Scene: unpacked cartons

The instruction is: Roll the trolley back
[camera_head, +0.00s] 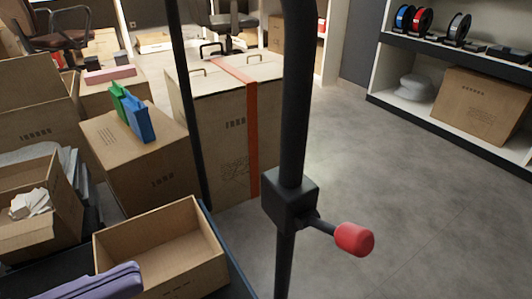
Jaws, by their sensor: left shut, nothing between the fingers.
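The trolley shows at the lower left by its dark bed edge (232,262) and its black uprights. A thin upright (182,90) rises at the left of centre. A thick black tube (296,90) stands close in front, with a black block (290,202) on it. A red knob (354,239) sticks out to the right from the block. An open empty carton (208,266) and a folded purple item (95,284) lie at the bottom left. I see neither of my grippers, and no hand on the tube or knob.
A closed carton with an orange strap (254,140) stands just behind the uprights. More cartons, one with green and blue bags (138,118) on it, crowd the left. A shelf (400,112) stands at the right. Bare grey floor (425,200) lies right of centre.

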